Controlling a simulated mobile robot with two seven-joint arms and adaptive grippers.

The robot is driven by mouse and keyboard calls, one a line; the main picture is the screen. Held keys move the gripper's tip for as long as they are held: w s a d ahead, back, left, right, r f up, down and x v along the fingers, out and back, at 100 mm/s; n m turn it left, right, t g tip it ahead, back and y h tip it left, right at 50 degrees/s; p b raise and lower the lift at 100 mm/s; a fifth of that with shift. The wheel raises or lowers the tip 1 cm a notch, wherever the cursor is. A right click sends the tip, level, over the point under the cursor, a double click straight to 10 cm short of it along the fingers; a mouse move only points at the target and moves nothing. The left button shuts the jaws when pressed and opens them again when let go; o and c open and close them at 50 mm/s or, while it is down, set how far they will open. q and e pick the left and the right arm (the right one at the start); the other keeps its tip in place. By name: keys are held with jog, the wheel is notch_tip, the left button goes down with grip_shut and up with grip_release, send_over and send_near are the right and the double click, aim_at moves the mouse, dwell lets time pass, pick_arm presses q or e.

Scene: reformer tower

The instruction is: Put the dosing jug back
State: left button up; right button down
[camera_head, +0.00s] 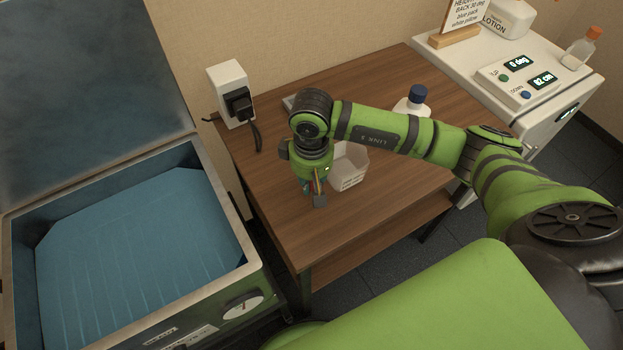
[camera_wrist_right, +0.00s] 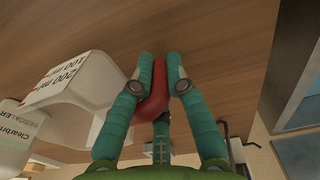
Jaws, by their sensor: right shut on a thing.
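The dosing jug (camera_head: 349,168) is a pale, translucent cup with markings, over the wooden table. It also shows in the wrist view (camera_wrist_right: 85,88), with 100 ml and 200 ml marks and a red handle (camera_wrist_right: 155,98). My right gripper (camera_head: 317,192) is on the left side of the jug. In the wrist view its teal fingers (camera_wrist_right: 161,74) are shut on the red handle. The jug looks close to the tabletop, but I cannot tell whether its base touches. My arm hides part of the jug. My left gripper is not in view.
A white bottle with a blue cap (camera_head: 414,101) stands behind my arm on the table (camera_head: 400,195). A wall socket (camera_head: 231,92) is behind. A white cabinet (camera_head: 545,110) with controls is at right.

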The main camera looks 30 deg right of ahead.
jog(key=shift+f, duration=0.25)
jog(key=shift+f, duration=0.15)
jog(key=c, duration=1.2)
grip_release()
jog(key=shift+b, duration=0.3)
jog(key=shift+c, duration=0.2)
